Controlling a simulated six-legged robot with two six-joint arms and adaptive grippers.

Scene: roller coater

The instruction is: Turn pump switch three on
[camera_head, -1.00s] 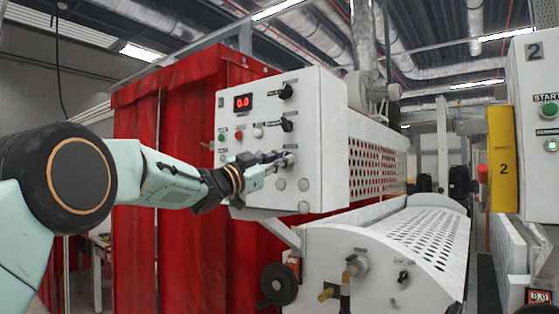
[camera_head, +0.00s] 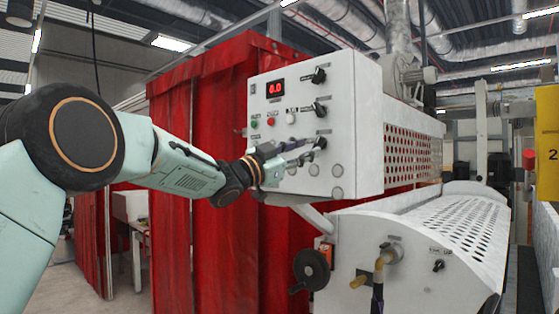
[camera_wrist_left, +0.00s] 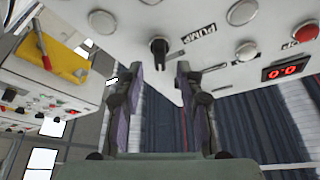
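A white control panel (camera_head: 345,170) stands in the middle of the head view. Black rotary knobs sit in a column on its face: a top one (camera_head: 319,76), a middle one (camera_head: 319,109) and a lowest one (camera_head: 320,142). My left gripper (camera_head: 303,152) is close to the lowest knob, just left of and below it. In the left wrist view a black knob (camera_wrist_left: 158,50) beside a "PUMP" label lies just past the fingertips, roughly between them. My left gripper (camera_wrist_left: 160,70) is open there, with nothing between its fingers. The switch number is not readable. My right gripper is out of view.
The panel has a red digital display (camera_head: 275,88), a green button (camera_head: 254,124) and a red button (camera_head: 271,121). A red curtain (camera_head: 220,250) hangs behind my arm. Below right is a perforated white roller housing (camera_head: 450,225) with a black handwheel (camera_head: 311,268).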

